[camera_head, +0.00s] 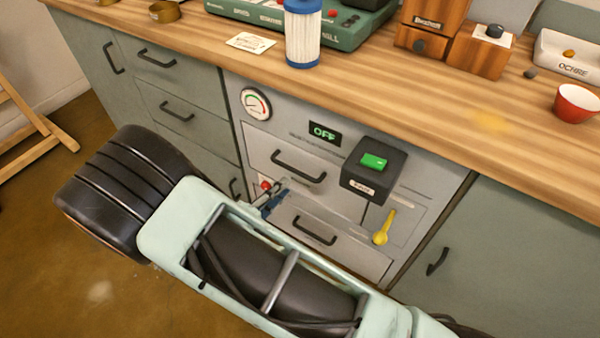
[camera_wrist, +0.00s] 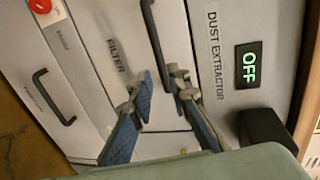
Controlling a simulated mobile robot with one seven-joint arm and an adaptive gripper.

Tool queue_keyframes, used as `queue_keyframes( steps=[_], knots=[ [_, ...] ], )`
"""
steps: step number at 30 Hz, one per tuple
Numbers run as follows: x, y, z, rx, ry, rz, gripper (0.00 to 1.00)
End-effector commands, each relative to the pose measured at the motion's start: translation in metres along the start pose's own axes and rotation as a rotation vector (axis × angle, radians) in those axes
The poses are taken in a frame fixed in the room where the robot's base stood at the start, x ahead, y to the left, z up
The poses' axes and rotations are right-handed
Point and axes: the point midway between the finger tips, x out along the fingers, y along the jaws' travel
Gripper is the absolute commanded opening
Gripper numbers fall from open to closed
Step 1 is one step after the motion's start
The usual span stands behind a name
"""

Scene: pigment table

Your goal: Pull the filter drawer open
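The filter drawer (camera_head: 258,140) is the upper grey drawer of the cabinet, with a dark bar handle (camera_head: 298,168). It looks closed, flush with the front. In the wrist view the "FILTER" label (camera_wrist: 115,55) sits beside its handle (camera_wrist: 151,30). My gripper (camera_head: 275,192) is at the cabinet front, below and left of the handle in the head view. In the wrist view its blue-padded fingers (camera_wrist: 158,82) are apart, with one end of the handle showing between the fingertips. I cannot tell whether they touch it. My arm hides part of the cabinet's lower left.
A lower drawer handle (camera_head: 314,231) and a red knob (camera_head: 265,185) are close to my gripper. A black switch box (camera_head: 373,170) with a green button juts out at right; a display (camera_head: 324,133) reads OFF. A yellow lever (camera_head: 384,228) is below. The wooden counter (camera_head: 420,105) overhangs above.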

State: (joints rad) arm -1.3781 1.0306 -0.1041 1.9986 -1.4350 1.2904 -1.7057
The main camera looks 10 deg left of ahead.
Motion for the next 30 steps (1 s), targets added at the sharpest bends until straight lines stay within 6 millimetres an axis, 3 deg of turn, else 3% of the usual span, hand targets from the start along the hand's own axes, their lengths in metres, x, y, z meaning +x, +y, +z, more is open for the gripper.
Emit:
queue_keyframes(
  steps=[6,13,25,30],
  knots=[
    [0.045,0.002,-0.001,0.004,0.004,-0.001,0.17],
    [0.077,0.001,-0.001,0.005,0.003,0.0,0.17],
    [0.086,-0.001,0.0,0.005,0.002,0.0,0.17],
    [0.086,-0.001,0.0,0.005,0.002,0.0,0.0]
  ],
)
